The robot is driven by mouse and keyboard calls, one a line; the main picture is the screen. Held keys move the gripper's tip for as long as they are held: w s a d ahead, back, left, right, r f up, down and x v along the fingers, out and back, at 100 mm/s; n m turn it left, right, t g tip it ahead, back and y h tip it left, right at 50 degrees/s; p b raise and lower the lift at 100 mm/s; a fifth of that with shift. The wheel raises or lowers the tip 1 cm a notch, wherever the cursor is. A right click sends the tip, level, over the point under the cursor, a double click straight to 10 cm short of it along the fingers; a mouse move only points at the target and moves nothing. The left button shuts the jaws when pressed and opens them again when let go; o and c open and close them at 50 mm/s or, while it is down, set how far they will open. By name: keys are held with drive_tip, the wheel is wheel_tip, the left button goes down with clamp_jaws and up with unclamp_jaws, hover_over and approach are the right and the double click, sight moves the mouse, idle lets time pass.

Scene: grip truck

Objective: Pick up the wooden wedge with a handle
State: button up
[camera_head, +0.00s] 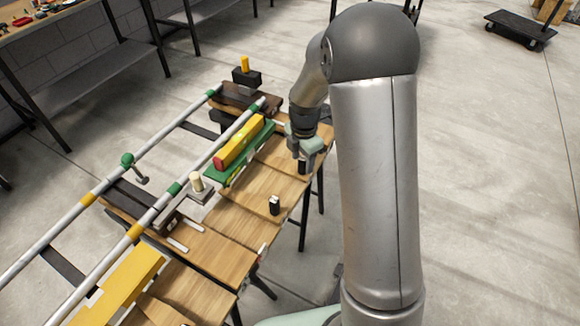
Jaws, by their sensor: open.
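I cannot clearly make out a wooden wedge with a handle. A pale upright peg on a flat grey base (198,184) stands between the rails and the table boards. A small dark block with a light side (274,205) stands on the wooden table (230,208). A wooden piece (150,313) shows at the bottom edge, partly cut off. My gripper (302,168) is open and points down over the far right part of the table, beyond the small block. My arm hides part of the scene to the right.
A yellow bar with a red end (240,145) lies in a green holder. Two long metal rails (160,207) run along the table's left. A yellow beam (120,285) lies near the front. A black block with a yellow top (246,76) stands at the far end.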

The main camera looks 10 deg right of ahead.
drive_tip(key=shift+f, duration=0.55)
clamp_jaws()
